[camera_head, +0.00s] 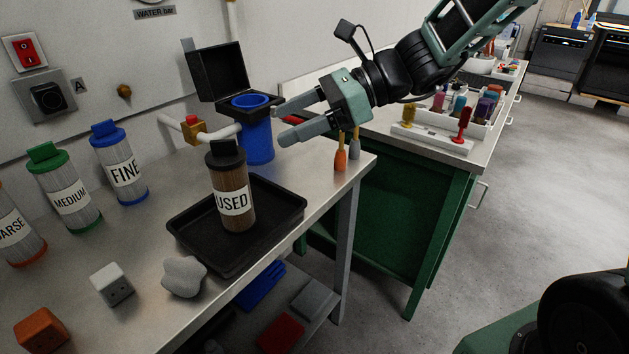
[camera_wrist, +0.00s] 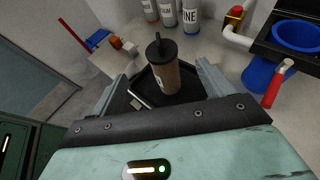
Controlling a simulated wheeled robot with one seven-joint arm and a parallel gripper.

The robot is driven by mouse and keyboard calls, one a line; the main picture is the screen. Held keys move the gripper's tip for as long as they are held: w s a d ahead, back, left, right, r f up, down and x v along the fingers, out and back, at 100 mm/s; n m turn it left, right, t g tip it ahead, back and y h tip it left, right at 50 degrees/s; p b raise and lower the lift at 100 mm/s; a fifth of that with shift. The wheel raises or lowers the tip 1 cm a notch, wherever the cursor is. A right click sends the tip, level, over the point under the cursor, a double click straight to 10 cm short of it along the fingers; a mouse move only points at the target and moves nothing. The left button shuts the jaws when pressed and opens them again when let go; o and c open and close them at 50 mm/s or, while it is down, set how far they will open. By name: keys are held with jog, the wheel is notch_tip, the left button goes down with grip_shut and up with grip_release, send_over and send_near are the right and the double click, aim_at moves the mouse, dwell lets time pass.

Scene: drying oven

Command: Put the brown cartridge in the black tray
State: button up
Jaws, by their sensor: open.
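The brown cartridge (camera_head: 234,190), with a black cap and a label reading USED, stands upright in the black tray (camera_head: 281,217) on the metal bench. In the wrist view the cartridge (camera_wrist: 165,76) stands on the tray (camera_wrist: 146,92) in the space between my open fingers. My gripper (camera_head: 282,125) is open and empty. It is up and to the right of the cartridge in the head view, apart from it. The tray's floor is partly hidden behind the cartridge.
Cartridges labelled FINE (camera_head: 121,165) and MEDIUM (camera_head: 67,190) stand at the left. A blue filter housing (camera_head: 258,140) with its black lid (camera_head: 219,72) raised stands behind the tray. A white block (camera_head: 112,284), grey lump (camera_head: 184,276) and orange block (camera_head: 42,330) lie in front.

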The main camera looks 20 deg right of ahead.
jog(key=s+a+f+n+g+h, duration=0.2)
jog(key=s+f+n, duration=0.1)
jog(key=s+n, duration=0.25)
jog(key=s+a+f+n+g+h, duration=0.2)
jog(key=s+f+n+g, duration=0.15)
jog(key=s, duration=0.25)
jog(key=s+d+f+n+t+h, duration=0.3)
jog(key=s+d+f+n+h, duration=0.2)
jog(key=n, duration=1.4)
jog(key=s+h, duration=0.3)
jog(key=s, duration=0.2)
jog(key=shift+s+d+h, duration=0.2)
jog(key=shift+s+h, duration=0.1)
jog(key=shift+s, duration=0.05)
notch_tip(320, 180, up, 8)
jog(key=p, duration=0.8)
jog(key=shift+r, duration=0.15)
